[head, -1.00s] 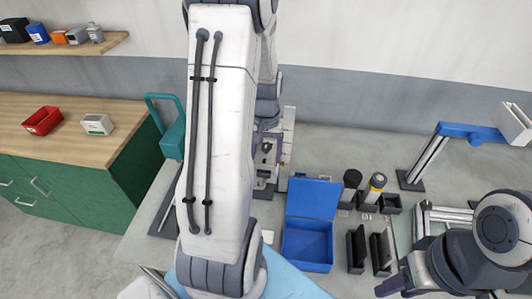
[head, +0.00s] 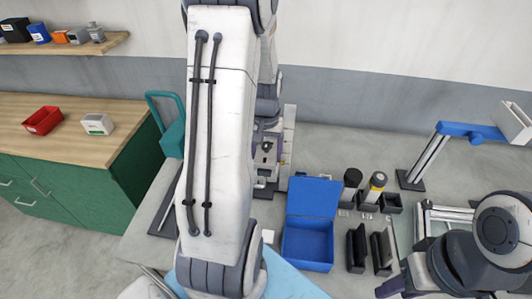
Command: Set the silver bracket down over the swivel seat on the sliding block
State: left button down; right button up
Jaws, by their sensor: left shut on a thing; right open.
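My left arm comes down through the middle of the head view and covers much of the work spot. My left gripper (head: 266,140) is beyond it, beside a tall pale upright plate (head: 288,140), and is shut on a small grey piece that I take for the silver bracket (head: 266,158). The bracket's outline is hard to make out. The sliding block and swivel seat cannot be told apart there; the arm and gripper hide them. My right gripper (head: 392,288) is at the lower right, open, partly cut off by the picture's bottom edge.
An open blue box (head: 307,242) stands right of my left arm. Black holders (head: 357,250), a yellow-banded bottle (head: 376,188) and a dark-capped bottle (head: 351,185) are further right. A teal case (head: 172,138) is on the left.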

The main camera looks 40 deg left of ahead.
pick_arm(q)
jog(key=shift+s+d+f, duration=0.15)
jog(key=shift+s+f, duration=0.15)
jog(key=shift+f, duration=0.5)
grip_release()
jog(key=shift+w+r, duration=0.1)
jog(key=shift+r, duration=0.15)
notch_tip(320, 180, up, 12)
jog(key=shift+f+b, duration=0.25)
jog(key=shift+b, duration=0.55)
